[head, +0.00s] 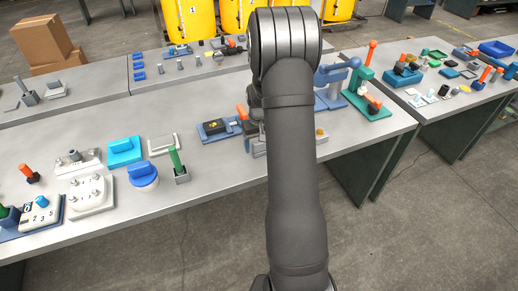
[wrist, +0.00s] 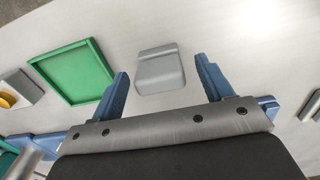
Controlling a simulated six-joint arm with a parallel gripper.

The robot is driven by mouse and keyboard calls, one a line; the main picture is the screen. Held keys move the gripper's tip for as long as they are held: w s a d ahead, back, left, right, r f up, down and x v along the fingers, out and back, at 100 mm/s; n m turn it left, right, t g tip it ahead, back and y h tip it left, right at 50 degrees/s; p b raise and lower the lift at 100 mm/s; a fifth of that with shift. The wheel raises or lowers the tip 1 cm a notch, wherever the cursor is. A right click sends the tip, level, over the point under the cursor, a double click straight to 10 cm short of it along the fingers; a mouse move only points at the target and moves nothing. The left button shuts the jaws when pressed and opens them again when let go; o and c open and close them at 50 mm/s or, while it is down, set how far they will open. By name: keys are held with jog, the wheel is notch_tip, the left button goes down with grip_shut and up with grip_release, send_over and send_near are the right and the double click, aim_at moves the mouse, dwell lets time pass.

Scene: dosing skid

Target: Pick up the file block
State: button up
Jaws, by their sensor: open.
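A light grey block (wrist: 161,72) with a raised band along its far edge lies on the pale table in the wrist view. It appears to be the file block, though no marking confirms this. My gripper (wrist: 162,66) has its two blue fingers spread wide, one on each side of the block in the picture, with a gap on both sides. Nothing is held. How high the fingertips are above the table I cannot tell. In the head view my arm hides the gripper and the block.
A green square tray (wrist: 78,72) lies left of the block in the wrist view, with a yellow knob (wrist: 6,100) on a grey base beyond it.

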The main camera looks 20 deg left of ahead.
jog(key=shift+f, duration=0.9)
jog(key=shift+c, duration=0.4)
jog(key=c, duration=1.1)
jog(key=shift+o, duration=0.2)
jog(key=shift+r, duration=0.1)
jog(key=shift+r, duration=0.45)
jog(key=r, duration=0.2)
jog(key=d+r, duration=0.1)
jog(key=r, duration=0.1)
jog(key=d+r, duration=0.6)
jog(key=d, duration=0.4)
jog(key=shift+s+d, duration=0.15)
jog(key=shift+d, duration=0.2)
